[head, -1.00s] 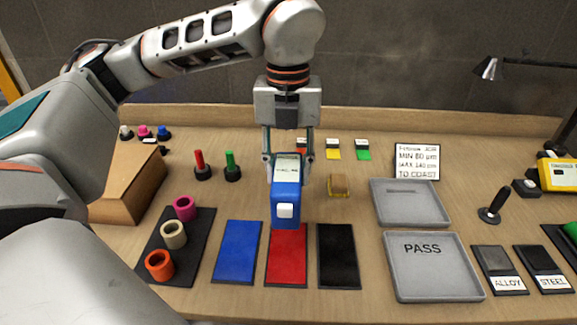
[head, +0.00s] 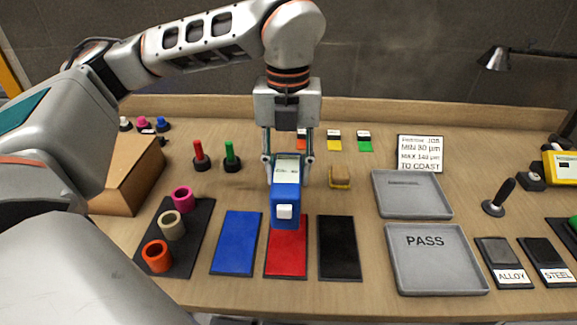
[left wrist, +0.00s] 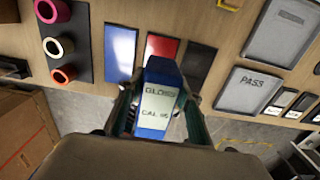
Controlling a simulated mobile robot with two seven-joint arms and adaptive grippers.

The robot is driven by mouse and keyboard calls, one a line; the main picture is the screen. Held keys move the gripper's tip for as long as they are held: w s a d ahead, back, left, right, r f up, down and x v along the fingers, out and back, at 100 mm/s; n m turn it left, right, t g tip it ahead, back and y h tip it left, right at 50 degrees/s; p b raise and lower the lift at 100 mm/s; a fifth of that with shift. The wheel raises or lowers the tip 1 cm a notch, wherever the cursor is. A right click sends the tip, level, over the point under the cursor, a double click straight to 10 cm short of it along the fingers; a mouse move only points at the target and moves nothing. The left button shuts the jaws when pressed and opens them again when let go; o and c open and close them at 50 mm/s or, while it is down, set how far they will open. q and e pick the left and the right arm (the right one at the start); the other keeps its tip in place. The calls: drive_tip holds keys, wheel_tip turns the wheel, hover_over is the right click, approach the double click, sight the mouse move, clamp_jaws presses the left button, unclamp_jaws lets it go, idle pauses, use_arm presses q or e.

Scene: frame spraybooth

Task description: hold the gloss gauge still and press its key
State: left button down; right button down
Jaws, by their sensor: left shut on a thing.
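The gloss gauge (head: 285,205) is a blue block with a pale display on top and a white square key (head: 285,212) on its front face. It stands upright at the far end of the red panel (head: 287,255). My left gripper (head: 287,165) comes down from above and is shut on the gauge, one finger on each side. In the left wrist view the gauge (left wrist: 160,95) sits between the fingers, its label reading GLOSS and CAL. Whether its base touches the panel is hard to tell. My right gripper is not in view.
A blue panel (head: 236,243) and a black panel (head: 339,248) flank the red one. A rack with coloured rings (head: 171,225) lies left. Grey trays (head: 412,193), one marked PASS (head: 435,285), lie right. A small yellow block (head: 340,177) stands close right of the gauge.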

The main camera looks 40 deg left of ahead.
use_arm(q)
drive_tip(key=shift+f+b, duration=0.6)
drive_tip(key=shift+f, duration=0.7)
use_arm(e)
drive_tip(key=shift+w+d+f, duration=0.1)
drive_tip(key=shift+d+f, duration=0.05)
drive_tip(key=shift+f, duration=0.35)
use_arm(q)
drive_tip(key=shift+f+b, duration=0.4)
drive_tip(key=shift+f, duration=0.4)
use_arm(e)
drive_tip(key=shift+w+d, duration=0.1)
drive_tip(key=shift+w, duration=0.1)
use_arm(q)
drive_tip(key=shift+f+b, duration=0.65)
drive_tip(key=shift+f, duration=0.65)
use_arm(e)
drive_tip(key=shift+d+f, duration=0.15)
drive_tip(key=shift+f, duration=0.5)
use_arm(q)
drive_tip(key=shift+f+b, duration=0.35)
drive_tip(key=shift+f, duration=0.45)
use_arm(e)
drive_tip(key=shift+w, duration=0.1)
use_arm(q)
drive_tip(key=shift+f, duration=0.7)
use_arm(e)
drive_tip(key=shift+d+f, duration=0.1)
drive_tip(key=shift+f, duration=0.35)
